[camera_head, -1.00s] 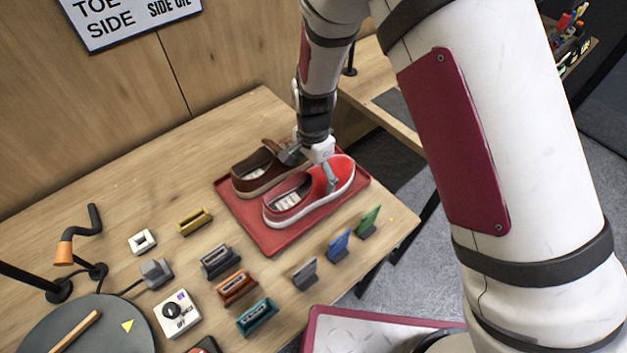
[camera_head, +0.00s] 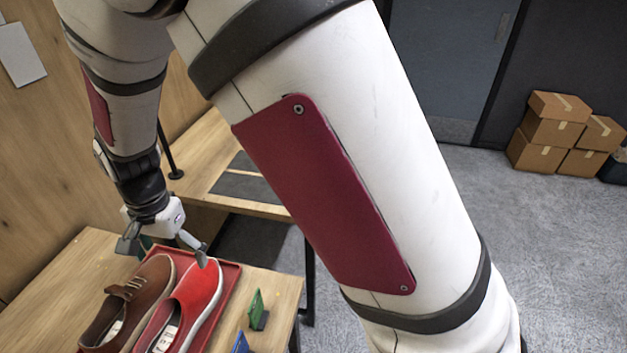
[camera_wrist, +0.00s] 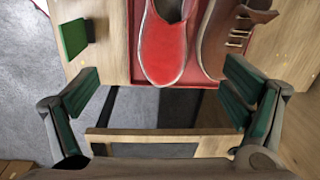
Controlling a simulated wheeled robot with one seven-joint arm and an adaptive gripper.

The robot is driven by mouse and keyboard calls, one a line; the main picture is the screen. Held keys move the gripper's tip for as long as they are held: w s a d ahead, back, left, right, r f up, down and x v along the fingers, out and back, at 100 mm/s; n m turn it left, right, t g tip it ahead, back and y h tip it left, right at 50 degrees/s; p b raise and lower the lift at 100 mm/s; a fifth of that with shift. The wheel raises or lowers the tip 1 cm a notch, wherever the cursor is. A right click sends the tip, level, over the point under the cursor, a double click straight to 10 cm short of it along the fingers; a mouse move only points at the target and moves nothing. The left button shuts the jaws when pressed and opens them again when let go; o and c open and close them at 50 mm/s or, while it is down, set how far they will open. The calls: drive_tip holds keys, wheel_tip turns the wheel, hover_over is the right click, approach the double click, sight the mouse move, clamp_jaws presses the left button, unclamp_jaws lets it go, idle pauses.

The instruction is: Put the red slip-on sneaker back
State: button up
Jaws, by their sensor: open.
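The red slip-on sneaker (camera_head: 190,305) sits on the red tray (camera_head: 233,268), beside a brown laced shoe (camera_head: 135,300). Both toes point toward the tray's far end. My gripper (camera_head: 163,250) is open above the toe ends of the two shoes, with a finger on each side. In the wrist view the red sneaker (camera_wrist: 163,45) and brown shoe (camera_wrist: 225,40) lie ahead of the spread fingers (camera_wrist: 165,105), with nothing between the pads. The heel ends are cut off in both views.
A green upright block (camera_head: 257,308) and a blue one (camera_head: 241,343) stand right of the tray. A second wooden table (camera_head: 232,185) lies behind. Stacked cardboard boxes (camera_head: 565,133) stand on the floor at far right. Bare floor lies between.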

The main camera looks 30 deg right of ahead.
drive_tip(key=s+d+r+n+t+y, duration=0.1)
drive_tip(key=s+d+r+n+t, duration=0.3)
drive_tip(key=d+r, duration=1)
drive_tip(key=s+d+r+n, duration=0.1)
drive_tip(key=s+d+r, duration=0.3)
drive_tip(key=s, duration=0.3)
drive_tip(key=s+d+r+n+t+h, duration=0.1)
drive_tip(key=s+d+r, duration=0.3)
drive_tip(key=s, duration=0.4)
drive_tip(key=shift+d+r+n, duration=0.35)
drive_tip(key=shift+d+n, duration=0.3)
drive_tip(key=shift+n, duration=0.05)
